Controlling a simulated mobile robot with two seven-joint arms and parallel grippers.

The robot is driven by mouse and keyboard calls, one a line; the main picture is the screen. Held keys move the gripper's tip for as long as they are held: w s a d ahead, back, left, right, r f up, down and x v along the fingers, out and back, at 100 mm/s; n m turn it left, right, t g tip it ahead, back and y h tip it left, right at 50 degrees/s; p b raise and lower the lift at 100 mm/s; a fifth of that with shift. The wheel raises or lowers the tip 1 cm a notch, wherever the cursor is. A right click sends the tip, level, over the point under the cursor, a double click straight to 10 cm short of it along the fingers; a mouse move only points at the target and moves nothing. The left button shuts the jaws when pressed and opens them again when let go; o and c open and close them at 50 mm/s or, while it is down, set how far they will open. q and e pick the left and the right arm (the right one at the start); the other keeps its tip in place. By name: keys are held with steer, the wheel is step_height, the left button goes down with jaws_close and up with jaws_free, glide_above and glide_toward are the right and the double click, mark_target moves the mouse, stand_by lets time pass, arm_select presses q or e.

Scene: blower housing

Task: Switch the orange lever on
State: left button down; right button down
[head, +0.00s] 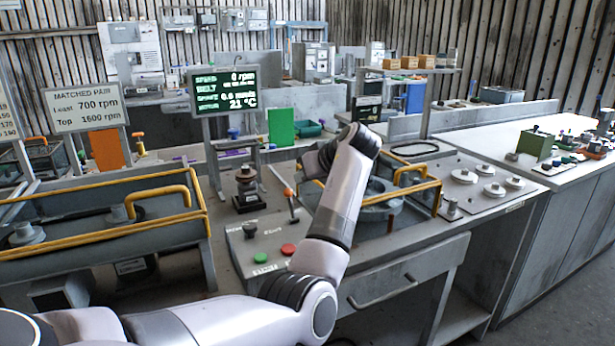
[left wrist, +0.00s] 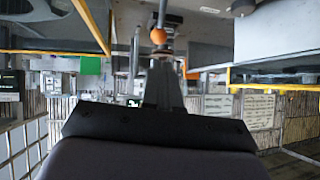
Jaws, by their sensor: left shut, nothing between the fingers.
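The orange lever (head: 289,193) stands on the grey control panel, a thin grey rod with an orange ball knob, leaning slightly left in the head view. A red button and a green button sit in front of it. In the left wrist view, which is upside down, the orange knob (left wrist: 158,36) hangs just beyond the fingertips. My left gripper (head: 301,170) is shut and empty, close to the knob and partly hidden by my forearm. The shut fingers of my left gripper (left wrist: 164,66) point toward the lever; contact cannot be told. My right gripper is not in view.
A grey blower housing (head: 380,212) with a yellow guard rail (head: 412,190) lies right of the panel, partly behind my arm. A dark display (head: 222,92) reads 0 rpm. A sign (head: 85,107) stands behind the bin.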

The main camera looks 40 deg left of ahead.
arm_select(q)
steer(key=w+a+r+b+v, duration=0.1)
steer(key=v, duration=0.9)
steer(key=shift+s+d+r, duration=0.15)
steer(key=shift+s+r, duration=0.15)
steer(key=shift+r, duration=0.15)
